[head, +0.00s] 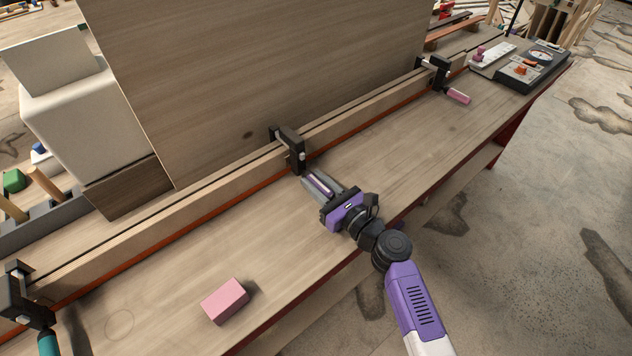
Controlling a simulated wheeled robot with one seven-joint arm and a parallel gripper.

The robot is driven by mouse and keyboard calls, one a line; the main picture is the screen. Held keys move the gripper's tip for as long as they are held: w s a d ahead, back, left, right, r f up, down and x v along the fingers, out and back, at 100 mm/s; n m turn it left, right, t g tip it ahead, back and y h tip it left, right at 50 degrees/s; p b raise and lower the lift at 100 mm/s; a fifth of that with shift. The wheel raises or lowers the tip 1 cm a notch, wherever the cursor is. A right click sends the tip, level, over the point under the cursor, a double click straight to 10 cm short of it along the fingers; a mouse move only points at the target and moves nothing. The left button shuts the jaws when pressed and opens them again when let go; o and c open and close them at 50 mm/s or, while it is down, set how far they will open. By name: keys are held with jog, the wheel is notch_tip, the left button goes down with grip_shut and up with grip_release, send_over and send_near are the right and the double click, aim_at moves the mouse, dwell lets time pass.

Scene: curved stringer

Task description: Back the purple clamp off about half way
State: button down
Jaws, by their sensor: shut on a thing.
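The purple clamp (292,148) is the middle one of three black clamps along the wooden strip. Its black body sits over the strip, and its purple handle (319,184) points toward the front of the bench. My gripper (314,184) reaches in from the front right and is shut on the purple handle, one finger on each side of it. The fingers cover part of the handle. How far the clamp's screw is turned cannot be told from this view.
A clamp with a teal handle (48,343) is at the lower left, and one with a pink handle (458,96) at the upper right. A pink block (225,301) lies on the bench (150,290). A tall wooden panel (260,75) stands behind the strip (222,202).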

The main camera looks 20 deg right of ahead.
aim_at(331, 198)
jog(key=shift+f, duration=0.1)
jog(key=shift+n+b, duration=0.8)
jog(key=shift+n, duration=0.3)
jog(key=shift+a+n+b, duration=0.1)
jog(key=shift+n+b, duration=0.95)
jog(key=shift+n, duration=0.75)
jog(key=c, duration=1.1)
grip_release()
jog(key=shift+c, duration=0.2)
jog(key=shift+b+v, duration=0.3)
jog(key=shift+v, duration=3.7)
